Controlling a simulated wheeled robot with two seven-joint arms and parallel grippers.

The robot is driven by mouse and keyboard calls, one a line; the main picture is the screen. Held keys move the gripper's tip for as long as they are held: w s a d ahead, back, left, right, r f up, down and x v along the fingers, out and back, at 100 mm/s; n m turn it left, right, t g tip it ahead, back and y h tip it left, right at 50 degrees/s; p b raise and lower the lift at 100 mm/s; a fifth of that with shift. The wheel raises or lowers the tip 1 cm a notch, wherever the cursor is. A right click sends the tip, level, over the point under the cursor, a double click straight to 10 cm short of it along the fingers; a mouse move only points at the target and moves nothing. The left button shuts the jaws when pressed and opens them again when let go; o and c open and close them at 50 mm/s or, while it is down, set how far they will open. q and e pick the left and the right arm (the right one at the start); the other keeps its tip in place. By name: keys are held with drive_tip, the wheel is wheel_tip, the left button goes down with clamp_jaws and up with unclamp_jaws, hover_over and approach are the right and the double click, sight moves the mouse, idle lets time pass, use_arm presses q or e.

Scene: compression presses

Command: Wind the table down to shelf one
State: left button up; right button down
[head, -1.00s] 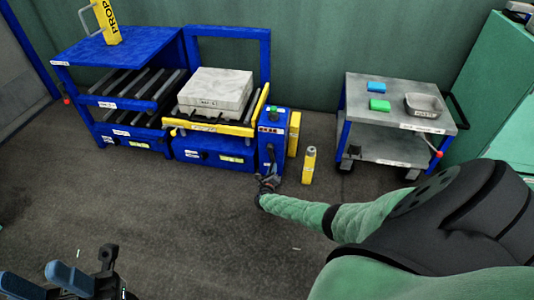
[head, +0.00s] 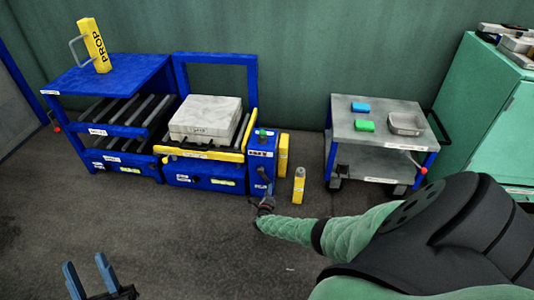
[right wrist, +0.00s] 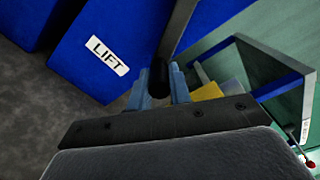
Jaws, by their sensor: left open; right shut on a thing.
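The lift table (head: 244,139) has a yellow front edge and stands in a blue frame, carrying a grey block (head: 206,115). Left of it is a blue rack (head: 50,110) with two roller levels; I cannot tell which is shelf one. The blue lift post (head: 262,150), with a green button on top, is right of the table; its LIFT label (right wrist: 107,54) shows in the right wrist view. My right gripper (head: 266,204) is shut on the black crank handle (right wrist: 159,78) low at the post. My left gripper (head: 88,270) is open and empty, low at left.
A yellow PROP bar (head: 95,45) stands on the rack top. A yellow bottle-like object (head: 299,185) stands on the floor right of the post. A grey cart (head: 345,130) and green cabinet (head: 480,95) are further right. The floor in front is clear.

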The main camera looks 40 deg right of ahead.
use_arm(q)
drive_tip(key=w+d+f+g+y+p, duration=0.1)
drive_tip(key=w+f+g, duration=0.25)
drive_tip(key=f, duration=0.75)
drive_tip(key=w+d+f+g+y+p, duration=0.15)
drive_tip(key=f+g, duration=0.35)
drive_tip(key=f, duration=0.7)
drive_tip(key=s+f+g, duration=0.4)
drive_tip(key=f, duration=0.7)
drive_tip(key=s+f+g+y+p, duration=0.1)
drive_tip(key=s+f+g, duration=0.3)
drive_tip(key=f, duration=0.7)
drive_tip(key=shift+s+a+f+n+g+p, duration=0.2)
drive_tip(key=shift+s+f+n+g+p, duration=0.05)
drive_tip(key=shift+n+g+p, duration=0.1)
use_arm(e)
drive_tip(key=shift+s+d+r+n, duration=0.5)
drive_tip(key=shift+r+n, duration=0.15)
drive_tip(key=shift+s+d+r+n, duration=0.45)
drive_tip(key=shift+s+r+n, duration=0.05)
drive_tip(key=shift+r+n, duration=0.15)
use_arm(q)
drive_tip(key=shift+y, duration=0.25)
use_arm(e)
drive_tip(key=c, duration=1.3)
unclamp_jaws()
drive_tip(key=shift+a, duration=0.15)
